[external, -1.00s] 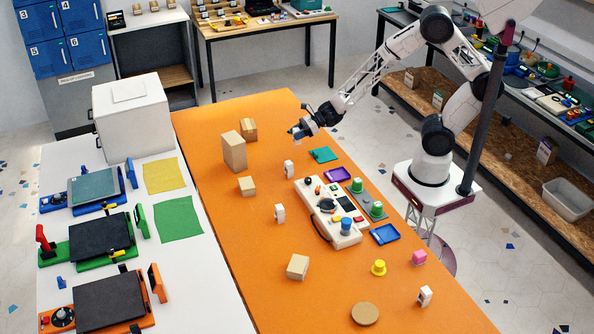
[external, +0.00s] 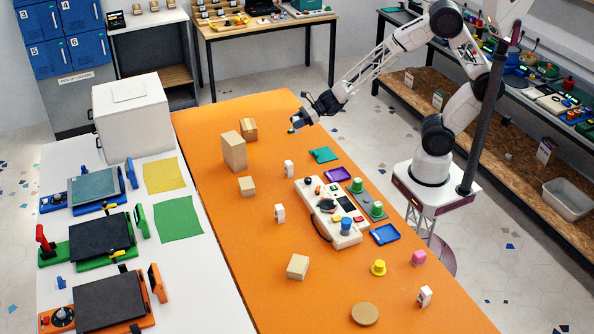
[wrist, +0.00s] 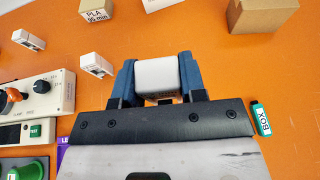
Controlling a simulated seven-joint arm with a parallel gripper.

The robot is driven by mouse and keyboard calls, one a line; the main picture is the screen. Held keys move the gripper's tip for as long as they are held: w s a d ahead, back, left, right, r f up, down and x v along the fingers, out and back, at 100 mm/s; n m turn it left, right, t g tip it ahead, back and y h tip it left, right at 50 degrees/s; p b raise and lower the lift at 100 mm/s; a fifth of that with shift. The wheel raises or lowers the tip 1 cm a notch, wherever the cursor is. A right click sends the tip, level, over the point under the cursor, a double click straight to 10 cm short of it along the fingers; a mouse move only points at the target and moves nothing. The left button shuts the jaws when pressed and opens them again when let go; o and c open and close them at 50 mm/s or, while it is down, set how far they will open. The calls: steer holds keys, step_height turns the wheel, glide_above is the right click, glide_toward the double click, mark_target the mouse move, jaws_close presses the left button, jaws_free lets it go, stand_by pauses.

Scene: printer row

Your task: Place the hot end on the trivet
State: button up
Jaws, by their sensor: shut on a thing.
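My gripper (external: 299,121) is above the far end of the orange table in the external view. In the wrist view its blue fingers (wrist: 157,80) are shut on a pale grey block (wrist: 157,74), seen from above. It is likely the hot end, but its lower part is hidden and I cannot tell for sure. A round tan cork-like disc, which looks like the trivet (external: 365,314), lies flat at the near end of the table, far from my gripper. Its top is bare.
A cream control panel (external: 333,213) sits mid-table. Cardboard boxes (external: 233,152) stand near the far left edge. Small white blocks (external: 280,213), a yellow knob (external: 378,268) and a pink block (external: 419,257) are scattered about. Orange surface left of the panel is mostly clear.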

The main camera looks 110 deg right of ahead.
steer(key=shift+r, duration=0.8)
steer(key=w+a+n+g+y, duration=0.1)
steer(key=w+a+n+y, duration=0.3)
steer(key=a, duration=0.9)
steer(key=w+a+r+n+g+y, duration=0.1)
steer(key=w+a+n+y, duration=0.15)
steer(key=w+a, duration=0.75)
steer(key=w+a+n+g+y, duration=0.1)
steer(key=a+n+g+y, duration=0.2)
steer(key=a, duration=1.4)
steer(key=s+a+f+n+g+y, duration=0.1)
steer(key=s+a+n+g+y, duration=0.2)
steer(key=a, duration=1.1)
steer(key=s+a+n+g, duration=0.3)
steer(key=s+a, duration=0.2)
steer(key=a, duration=0.9)
steer(key=s+a+f+n+g+y, duration=0.1)
steer(key=s+a+n+g+y, duration=0.15)
steer(key=a, duration=1.05)
steer(key=shift+n+h, duration=0.3)
steer(key=shift+h, duration=0.1)
steer(key=f, duration=0.4)
steer(key=shift+s+f, duration=0.2)
steer(key=shift+s, duration=0.1)
steer(key=shift+w, duration=0.1)
